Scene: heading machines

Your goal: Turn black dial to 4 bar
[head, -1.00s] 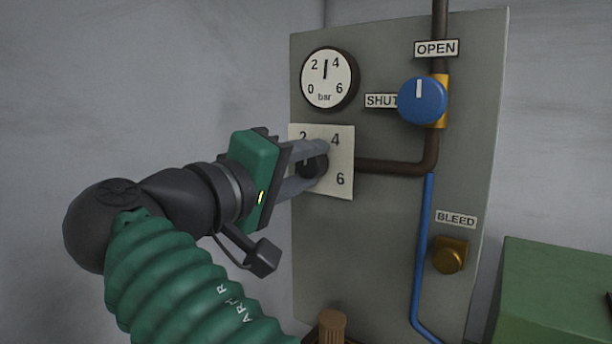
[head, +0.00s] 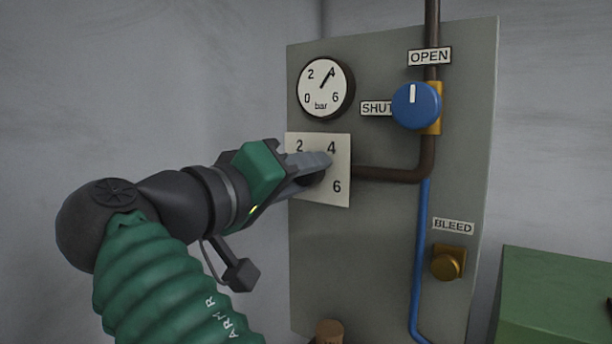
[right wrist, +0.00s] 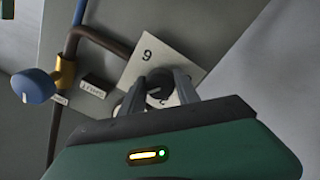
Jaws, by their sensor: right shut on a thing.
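The black dial (head: 310,181) sits on a white scale plate (head: 338,198) marked 2, 4 and 6 on the grey panel. My right gripper (head: 318,164) is shut on the dial, with its fingers tilted and covering most of it. In the right wrist view the dial (right wrist: 160,82) shows between the two fingers (right wrist: 160,92). The dial's own pointer mark cannot be made out. The round bar gauge (head: 325,89) above has its needle pointing up and right at about the 4. My left gripper is not in view.
A blue knob (head: 416,106) between OPEN and SHUT labels is on the panel's right, with its white mark up. A brown pipe (head: 388,175) runs right from the plate. A brass bleed knob (head: 447,263) and a green box (head: 555,297) are lower right.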

